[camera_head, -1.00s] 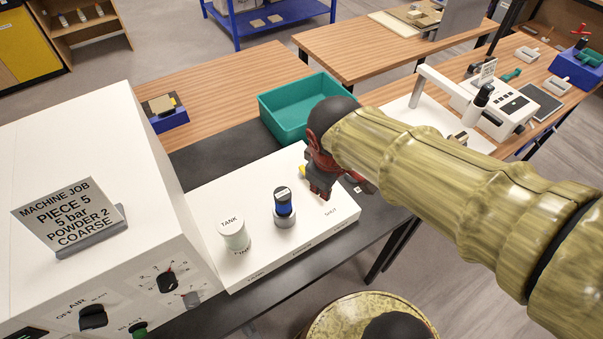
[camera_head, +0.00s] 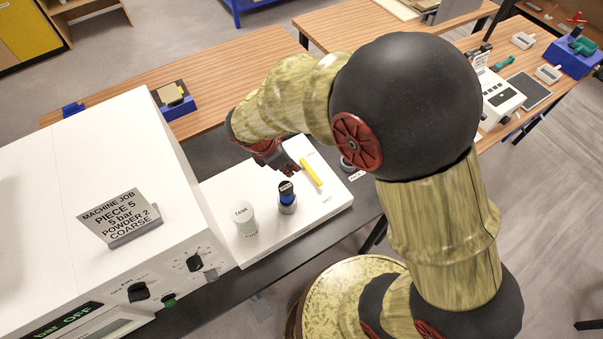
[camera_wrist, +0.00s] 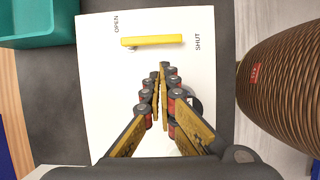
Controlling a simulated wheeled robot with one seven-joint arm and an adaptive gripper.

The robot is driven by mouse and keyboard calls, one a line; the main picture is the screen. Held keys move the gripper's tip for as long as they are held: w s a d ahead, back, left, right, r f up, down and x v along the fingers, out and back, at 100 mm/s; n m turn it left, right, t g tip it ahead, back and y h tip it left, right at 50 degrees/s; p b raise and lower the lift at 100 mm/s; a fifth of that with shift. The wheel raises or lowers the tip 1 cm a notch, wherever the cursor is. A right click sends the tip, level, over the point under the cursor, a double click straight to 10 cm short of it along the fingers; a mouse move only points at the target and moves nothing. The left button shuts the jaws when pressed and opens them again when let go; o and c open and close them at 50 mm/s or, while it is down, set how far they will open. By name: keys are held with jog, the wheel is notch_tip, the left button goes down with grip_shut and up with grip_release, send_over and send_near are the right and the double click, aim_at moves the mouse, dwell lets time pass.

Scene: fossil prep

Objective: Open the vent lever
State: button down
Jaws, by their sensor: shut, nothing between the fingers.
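The vent lever is a yellow bar (camera_head: 311,171) on the white panel (camera_head: 335,190). In the wrist view the lever (camera_wrist: 152,40) lies nearly crosswise, with its right end towards the SHUT label (camera_wrist: 198,42). The OPEN label (camera_wrist: 116,24) is above its left end. My gripper (camera_head: 288,169) is just left of the lever in the head view, apart from it. In the wrist view my gripper (camera_wrist: 160,78) is shut and empty, its fingertips below the bar. Its height above the panel is hard to tell.
A blue-and-black knob (camera_head: 287,195) and a white TANK cylinder (camera_head: 244,218) stand on the panel near the gripper. A green bin (camera_wrist: 38,20) is at upper left in the wrist view. The white machine (camera_head: 90,150) with a job sign stands at left.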

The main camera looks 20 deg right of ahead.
aim_at(311, 174)
jog(key=shift+f, duration=0.1)
dwell(0.3)
jog(key=x, duration=1)
